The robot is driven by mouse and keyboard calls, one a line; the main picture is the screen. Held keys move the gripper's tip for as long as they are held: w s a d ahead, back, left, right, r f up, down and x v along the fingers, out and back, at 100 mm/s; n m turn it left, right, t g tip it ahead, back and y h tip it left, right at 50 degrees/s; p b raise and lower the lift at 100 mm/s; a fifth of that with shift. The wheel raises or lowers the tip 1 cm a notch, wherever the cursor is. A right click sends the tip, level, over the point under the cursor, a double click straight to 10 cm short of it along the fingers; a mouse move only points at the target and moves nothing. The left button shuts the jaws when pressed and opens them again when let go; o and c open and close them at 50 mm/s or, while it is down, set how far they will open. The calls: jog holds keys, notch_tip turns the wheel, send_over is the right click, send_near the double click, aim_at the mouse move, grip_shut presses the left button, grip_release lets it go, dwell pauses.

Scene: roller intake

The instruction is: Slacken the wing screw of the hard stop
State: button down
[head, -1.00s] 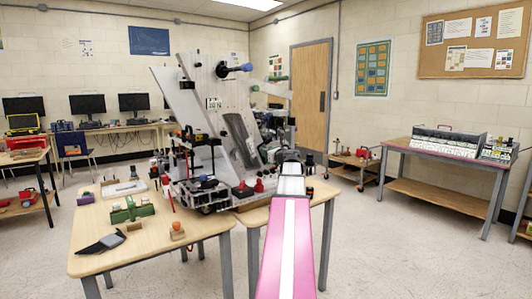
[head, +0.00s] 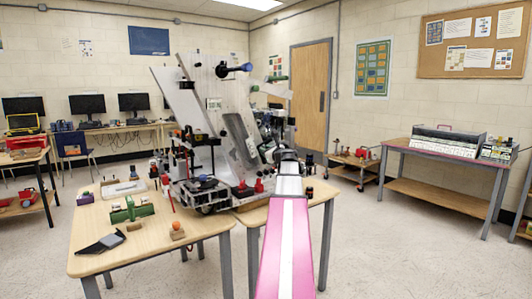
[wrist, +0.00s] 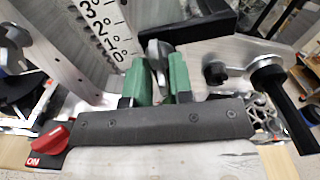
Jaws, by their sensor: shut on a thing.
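The wing screw (wrist: 157,52) is a grey, flat-winged head in the upper middle of the wrist view. The two green fingers of my gripper (wrist: 160,84) stand on either side of it and are shut on it. The fingers hide the lower part of the screw. Behind it is a pale plate with a printed scale (wrist: 103,32) reading 0 to 3. In the head view the roller intake machine (head: 187,100) stands on the table, and my pink and white arm reaches to its right side. My arm hides the gripper and screw there.
In the wrist view, a red knob (wrist: 54,139) marked ON is at lower left. A black bar (wrist: 185,33) lies close behind the fingers, and a black knobbed lever (wrist: 270,78) is at right. Loose tools and a green block (head: 131,210) lie on the table (head: 150,248).

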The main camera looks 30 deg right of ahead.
dwell(0.3)
jog(key=shift+n, duration=3)
